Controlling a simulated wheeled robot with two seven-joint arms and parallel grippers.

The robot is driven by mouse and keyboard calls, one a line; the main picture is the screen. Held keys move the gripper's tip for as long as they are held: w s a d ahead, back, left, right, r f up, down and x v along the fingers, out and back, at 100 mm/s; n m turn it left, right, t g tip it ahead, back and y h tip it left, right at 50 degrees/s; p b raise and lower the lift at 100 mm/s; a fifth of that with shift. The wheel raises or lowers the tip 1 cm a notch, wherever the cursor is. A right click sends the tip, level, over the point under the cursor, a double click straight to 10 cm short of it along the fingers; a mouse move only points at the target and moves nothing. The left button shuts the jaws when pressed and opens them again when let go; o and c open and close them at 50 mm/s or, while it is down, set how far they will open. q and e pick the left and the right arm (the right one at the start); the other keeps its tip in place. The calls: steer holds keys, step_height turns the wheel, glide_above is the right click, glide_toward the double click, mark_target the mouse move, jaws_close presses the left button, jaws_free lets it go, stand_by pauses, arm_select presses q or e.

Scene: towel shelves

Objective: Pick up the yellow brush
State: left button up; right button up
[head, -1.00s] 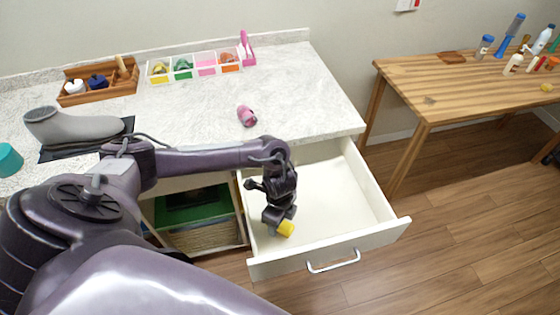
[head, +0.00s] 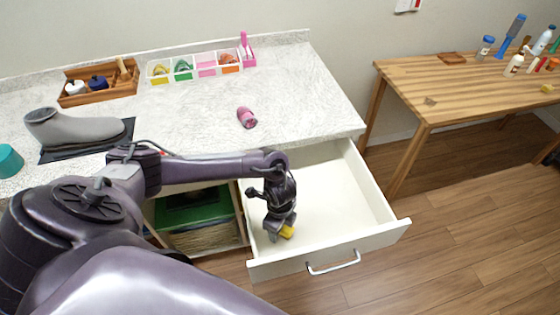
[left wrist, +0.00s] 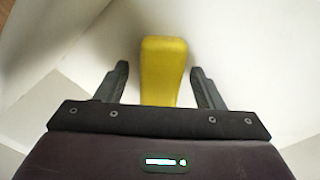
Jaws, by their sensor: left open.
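The yellow brush (left wrist: 164,70) lies in the open white drawer, and only a yellow part of it shows. In the left wrist view it stands between the two dark fingers of my left gripper (left wrist: 160,88), with a gap on each side. The gripper is open. The rest of the brush is hidden behind the gripper. My right gripper is not in view.
The drawer (head: 345,210) has walls close to the gripper at the front and left; its right side is empty. Above it, the marble counter (head: 200,120) holds a pink item (head: 247,117), a grey boot form (head: 75,130) and trays. A wooden table (head: 450,85) stands at right.

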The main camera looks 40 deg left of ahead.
arm_select(q)
steer(key=shift+c, duration=0.4)
steer(key=c, duration=1)
steer(key=shift+r, duration=0.1)
steer(key=shift+c, duration=0.2)
step_height(320, 180, up, 8)
steer(key=shift+w+f, duration=0.1)
step_height(320, 180, up, 12)
steer(key=p, duration=0.5)
steer(key=shift+r, duration=0.25)
